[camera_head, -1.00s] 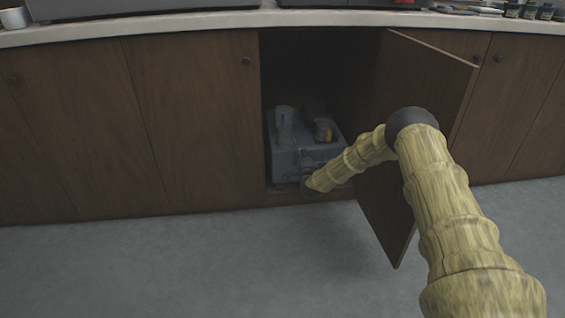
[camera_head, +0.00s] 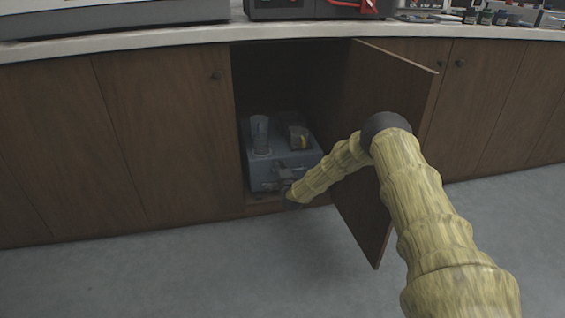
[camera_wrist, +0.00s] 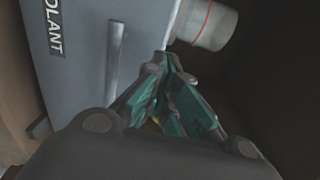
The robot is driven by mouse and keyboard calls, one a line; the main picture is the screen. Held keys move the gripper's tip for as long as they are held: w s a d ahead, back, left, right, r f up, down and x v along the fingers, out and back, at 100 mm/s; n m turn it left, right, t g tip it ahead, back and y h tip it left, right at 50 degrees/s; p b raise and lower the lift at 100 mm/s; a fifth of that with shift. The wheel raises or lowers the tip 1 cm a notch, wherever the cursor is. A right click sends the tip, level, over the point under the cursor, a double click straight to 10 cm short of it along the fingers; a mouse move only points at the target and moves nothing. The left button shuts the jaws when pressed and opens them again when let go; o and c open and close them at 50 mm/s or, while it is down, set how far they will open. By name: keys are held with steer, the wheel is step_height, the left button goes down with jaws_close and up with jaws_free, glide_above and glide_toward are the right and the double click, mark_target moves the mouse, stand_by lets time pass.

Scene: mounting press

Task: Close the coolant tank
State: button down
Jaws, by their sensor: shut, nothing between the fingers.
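The coolant tank (camera_head: 262,178) is a blue-grey box inside the open cabinet. In the wrist view its side (camera_wrist: 85,75) shows a label (camera_wrist: 50,28) reading "OLANT" and a long raised bar (camera_wrist: 115,52). A clear upright cylinder (camera_head: 260,132) and a shorter round piece with yellow (camera_head: 299,137) stand on its top. I cannot tell which part is a lid. My gripper (camera_head: 286,178) is low at the tank's front right; in the wrist view its green-padded fingers (camera_wrist: 168,62) are shut and empty beside the tank. Contact with it is unclear.
The cabinet door (camera_head: 375,130) stands open to the right, behind my arm. A cylinder with a red ring (camera_wrist: 207,22) lies beyond the fingers in the wrist view. The counter (camera_head: 150,38) runs above, with equipment on it. The floor (camera_head: 150,280) is clear.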

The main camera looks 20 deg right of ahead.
steer(key=p+v, duration=0.4)
steer(key=v, duration=0.7)
steer(key=s+a+f+n+g+y+p, duration=0.1)
steer(key=s+a+f+n+g+y, duration=0.3)
steer(key=s+a+f, duration=0.5)
steer(key=s+a+f+n+g+y+p, duration=0.1)
steer(key=s+a+f+n+g, duration=0.4)
steer(key=s+a, duration=0.7)
steer(key=s+n+g+p, duration=0.2)
steer(key=s+n+g, duration=0.55)
steer(key=s, duration=2.35)
steer(key=s+d+r+n+g+h+p, duration=0.1)
steer(key=s+r+n, duration=0.35)
steer(key=s, duration=0.35)
step_height(320, 180, up, 37)
steer(key=p, duration=3.7)
steer(key=shift+d+r+m, duration=0.15)
steer(key=shift+m, duration=0.25)
steer(key=shift+s, duration=0.1)
